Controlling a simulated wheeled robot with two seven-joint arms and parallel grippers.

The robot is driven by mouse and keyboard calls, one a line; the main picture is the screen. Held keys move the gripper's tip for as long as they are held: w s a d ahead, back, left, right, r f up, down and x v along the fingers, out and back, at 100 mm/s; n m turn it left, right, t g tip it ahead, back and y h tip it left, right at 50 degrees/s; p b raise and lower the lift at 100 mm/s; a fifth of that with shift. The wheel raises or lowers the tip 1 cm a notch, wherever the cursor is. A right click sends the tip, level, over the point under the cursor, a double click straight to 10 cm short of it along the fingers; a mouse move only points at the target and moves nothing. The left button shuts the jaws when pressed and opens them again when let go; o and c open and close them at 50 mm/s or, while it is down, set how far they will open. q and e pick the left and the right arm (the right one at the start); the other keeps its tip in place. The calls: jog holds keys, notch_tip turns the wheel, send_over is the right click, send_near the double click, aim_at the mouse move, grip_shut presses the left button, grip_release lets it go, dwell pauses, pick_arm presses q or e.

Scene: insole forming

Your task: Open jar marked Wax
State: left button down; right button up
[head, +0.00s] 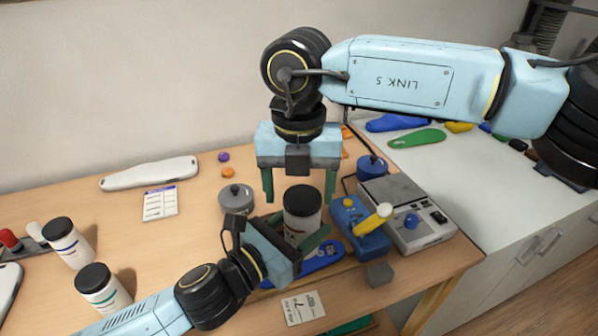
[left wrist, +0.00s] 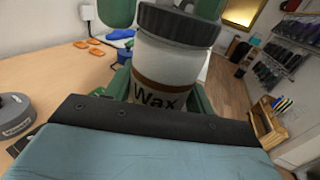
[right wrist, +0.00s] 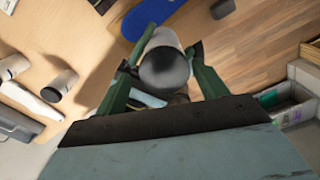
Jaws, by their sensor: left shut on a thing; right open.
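The Wax jar (head: 301,226) is a white jar with a brown band and a dark ribbed lid (head: 303,199). Its "Wax" lettering shows in the left wrist view (left wrist: 160,98). My left gripper (head: 298,232) comes from the lower left and is shut on the jar's body, holding it upright. My right gripper (head: 299,195) points down from above and is open, its green fingers on either side of the lid. In the right wrist view the lid (right wrist: 164,70) lies between the spread fingers. The lid is on the jar.
Two other dark-lidded jars (head: 67,243) (head: 103,290) stand at the left. A grey round tin (head: 236,199) is just left of the Wax jar. A blue device with a yellow handle (head: 360,228) and a grey scale-like unit (head: 408,215) stand close on the right. A blue insole (head: 322,258) lies near the jar.

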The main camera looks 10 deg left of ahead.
jog(key=shift+a, duration=0.1)
jog(key=c, duration=1)
jog(key=n, duration=0.5)
jog(key=shift+s+n, duration=0.25)
jog(key=shift+n, duration=0.05)
jog(key=n, duration=0.5)
jog(key=shift+s+n, duration=0.1)
jog(key=shift+n, duration=0.2)
jog(key=n, duration=1.1)
jog(key=shift+d, duration=0.2)
jog(key=shift+r, duration=0.25)
jog(key=shift+w+d+r, duration=0.1)
jog(key=shift+w+r, duration=0.1)
jog(key=shift+r, duration=0.7)
